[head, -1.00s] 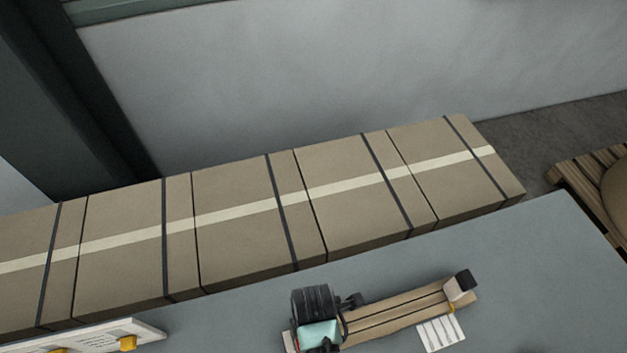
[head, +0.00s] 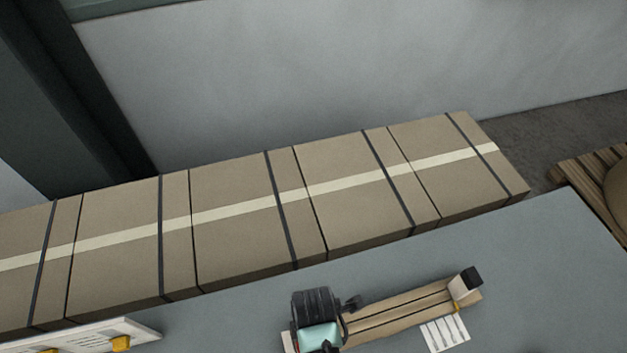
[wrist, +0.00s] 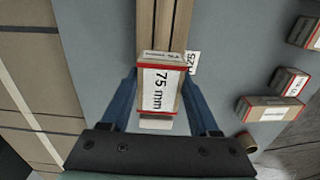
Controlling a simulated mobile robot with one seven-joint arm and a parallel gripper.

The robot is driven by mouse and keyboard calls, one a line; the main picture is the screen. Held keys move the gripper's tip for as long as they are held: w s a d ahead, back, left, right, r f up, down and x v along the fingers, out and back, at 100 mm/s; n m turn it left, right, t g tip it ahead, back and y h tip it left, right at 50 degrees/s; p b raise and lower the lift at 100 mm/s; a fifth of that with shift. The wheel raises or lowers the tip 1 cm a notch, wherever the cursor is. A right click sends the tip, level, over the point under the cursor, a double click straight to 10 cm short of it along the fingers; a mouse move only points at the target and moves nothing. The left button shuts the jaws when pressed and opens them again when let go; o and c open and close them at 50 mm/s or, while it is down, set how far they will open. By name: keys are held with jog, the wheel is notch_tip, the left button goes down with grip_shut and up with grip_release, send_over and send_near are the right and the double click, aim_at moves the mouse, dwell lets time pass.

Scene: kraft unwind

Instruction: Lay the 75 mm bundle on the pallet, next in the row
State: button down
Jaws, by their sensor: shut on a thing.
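My gripper (wrist: 160,84) is shut on the 75 mm bundle (wrist: 158,92), a small box with red edges and a white label reading "75 mm". Its blue fingers stand on either side of the bundle in the wrist view. The bundle is over one end of a long wooden strip (wrist: 160,25) with dark grooves; I cannot tell if it touches it. A slatted pallet (head: 569,172) with a round brown load is cut off at the right.
A grey table (head: 545,250) carries the strip and a white card (head: 444,332). Strapped brown cartons (head: 240,215) form a row behind it. Several red-edged labelled boxes, one of them nearest (wrist: 265,110), lie right in the wrist view. A white panel (head: 95,338) stands front left.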

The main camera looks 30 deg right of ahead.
jog(key=shift+f+b, duration=1.2)
jog(key=shift+f, duration=0.8)
jog(key=shift+f, duration=0.2)
jog(key=shift+c, duration=0.2)
grip_release()
notch_tip(320, 180, up, 13)
jog(key=shift+b, duration=0.7)
